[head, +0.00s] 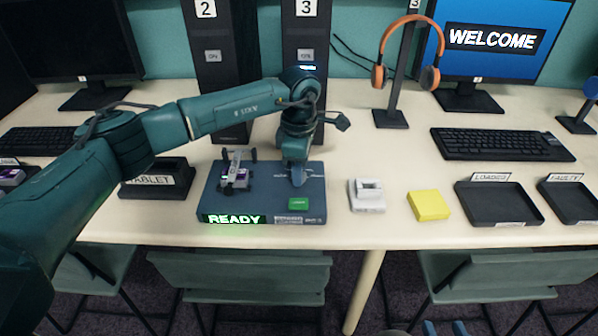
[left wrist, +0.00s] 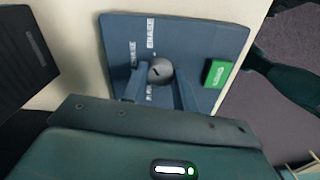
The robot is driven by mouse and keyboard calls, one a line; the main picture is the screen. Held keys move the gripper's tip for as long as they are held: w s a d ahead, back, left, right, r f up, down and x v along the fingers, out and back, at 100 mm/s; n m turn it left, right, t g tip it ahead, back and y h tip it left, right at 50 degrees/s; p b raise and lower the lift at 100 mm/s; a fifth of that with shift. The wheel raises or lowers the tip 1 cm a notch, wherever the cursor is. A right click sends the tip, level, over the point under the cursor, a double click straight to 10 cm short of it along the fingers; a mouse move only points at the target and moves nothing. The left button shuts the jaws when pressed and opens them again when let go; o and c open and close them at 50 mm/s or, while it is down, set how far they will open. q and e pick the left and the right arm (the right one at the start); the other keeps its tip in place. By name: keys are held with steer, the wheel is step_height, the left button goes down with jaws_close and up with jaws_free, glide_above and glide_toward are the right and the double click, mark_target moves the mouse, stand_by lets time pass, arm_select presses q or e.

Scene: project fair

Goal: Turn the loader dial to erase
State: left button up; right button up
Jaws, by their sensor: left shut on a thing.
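The loader (head: 260,182) is a blue box on the table, with a lit READY screen (head: 233,218) and a green button (head: 298,204). Its dial (left wrist: 160,70) is a round grey knob, seen in the left wrist view and hidden by my gripper in the head view. White labels, one reading ERASE (left wrist: 150,33), stand around it; I cannot tell which its mark points at. My left gripper (head: 298,180) points down and is shut on the dial, one finger on each side. My right gripper (head: 445,328) barely shows at the bottom edge, its blue fingertips apart.
A white device (head: 367,195), a yellow block (head: 428,205) and dark trays (head: 497,222) lie to the right. A tablet stand (head: 158,182) is left. Two black towers (head: 305,45) stand behind.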

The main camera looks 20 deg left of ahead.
arm_select(q)
steer(key=shift+m, duration=0.6)
steer(key=shift+m+b, duration=0.4)
steer(key=shift+m, duration=0.2)
steer(key=shift+r, duration=0.1)
steer(key=o, duration=1)
steer(key=shift+c, duration=0.2)
